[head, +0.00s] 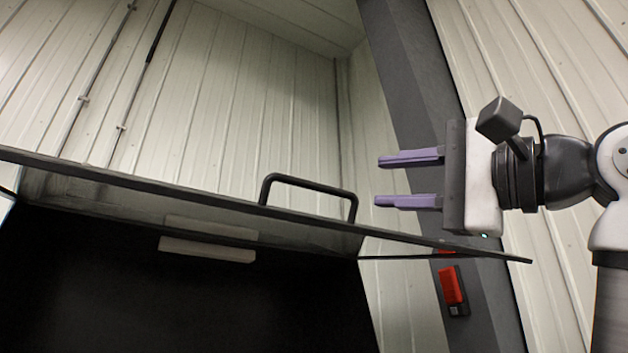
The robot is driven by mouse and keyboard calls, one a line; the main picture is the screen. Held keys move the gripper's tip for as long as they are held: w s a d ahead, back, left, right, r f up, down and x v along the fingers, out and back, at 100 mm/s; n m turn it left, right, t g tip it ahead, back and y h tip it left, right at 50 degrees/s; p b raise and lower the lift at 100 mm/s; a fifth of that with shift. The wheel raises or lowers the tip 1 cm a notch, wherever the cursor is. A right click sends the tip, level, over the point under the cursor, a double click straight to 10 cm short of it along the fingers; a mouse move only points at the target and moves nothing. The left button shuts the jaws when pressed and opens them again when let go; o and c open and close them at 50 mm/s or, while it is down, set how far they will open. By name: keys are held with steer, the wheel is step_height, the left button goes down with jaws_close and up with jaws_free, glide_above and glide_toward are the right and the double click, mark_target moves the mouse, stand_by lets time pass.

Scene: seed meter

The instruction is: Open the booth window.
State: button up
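The booth window is a dark-edged, see-through pane (110,182) that slants across the picture from the left edge to the lower right. I see it at a shallow angle, so how far it stands open is hard to tell. A black bar handle (310,185) rises from the pane's edge, right of the middle. My gripper (378,181) is at the right, with its two purple fingers apart and pointing left. The fingers are empty. In the picture they end a little right of the handle, and no contact shows.
A dark grey post (420,95) stands behind my gripper. A red switch-like part (451,286) is mounted low on it. Pale ribbed wall panels (230,80) surround the area. A pale block (207,249) shows below the pane against a dark area.

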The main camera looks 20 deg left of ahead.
mark_target(316, 187)
steer(key=p+x, duration=0.4)
steer(key=x, duration=0.9)
steer(key=shift+w, duration=0.15)
jaws_close()
